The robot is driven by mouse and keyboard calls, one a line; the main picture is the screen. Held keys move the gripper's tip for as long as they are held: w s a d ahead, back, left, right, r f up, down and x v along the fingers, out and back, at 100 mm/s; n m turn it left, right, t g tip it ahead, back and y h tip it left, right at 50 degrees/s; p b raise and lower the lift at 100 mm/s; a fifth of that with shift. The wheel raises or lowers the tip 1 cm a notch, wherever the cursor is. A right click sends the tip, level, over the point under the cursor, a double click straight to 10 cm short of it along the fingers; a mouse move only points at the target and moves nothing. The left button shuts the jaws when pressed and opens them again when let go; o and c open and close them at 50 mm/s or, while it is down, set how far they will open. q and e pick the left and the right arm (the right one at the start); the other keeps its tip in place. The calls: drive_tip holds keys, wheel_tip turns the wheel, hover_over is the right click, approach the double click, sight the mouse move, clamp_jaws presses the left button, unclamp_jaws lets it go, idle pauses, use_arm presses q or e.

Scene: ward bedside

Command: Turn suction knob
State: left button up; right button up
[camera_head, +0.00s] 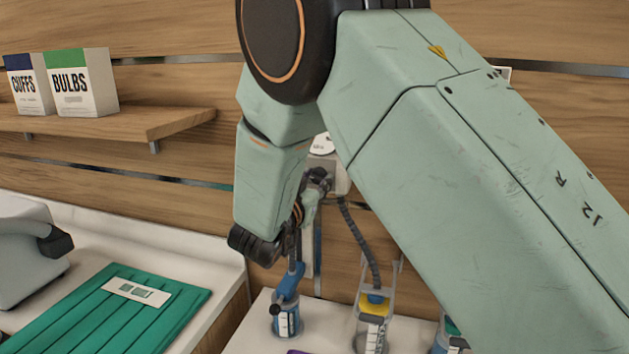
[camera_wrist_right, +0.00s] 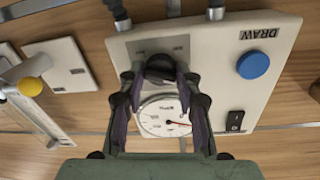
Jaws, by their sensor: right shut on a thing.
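The suction knob (camera_wrist_right: 160,67) is a black round knob on a pale wall panel (camera_wrist_right: 212,55), seen in the right wrist view. My right gripper (camera_wrist_right: 159,80) has its two fingers on either side of the knob, shut on it. A white round dial gauge with a red needle (camera_wrist_right: 165,118) sits beside the knob, between the fingers. In the head view my right gripper (camera_head: 318,180) is at the wall panel (camera_head: 340,178), largely hidden by my arm, and the knob is hidden there. My left gripper is not in view.
The panel also has a blue DRAW button (camera_wrist_right: 253,65) and a black rocker switch (camera_wrist_right: 235,121). Below stand a bottle with a blue top (camera_head: 288,318) and a yellow-topped canister (camera_head: 373,318). Boxes stand on a shelf (camera_head: 110,124).

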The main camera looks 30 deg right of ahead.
drive_tip(key=o, duration=1.2)
drive_tip(key=shift+s+a+r, duration=0.15)
drive_tip(key=shift+c, duration=0.2)
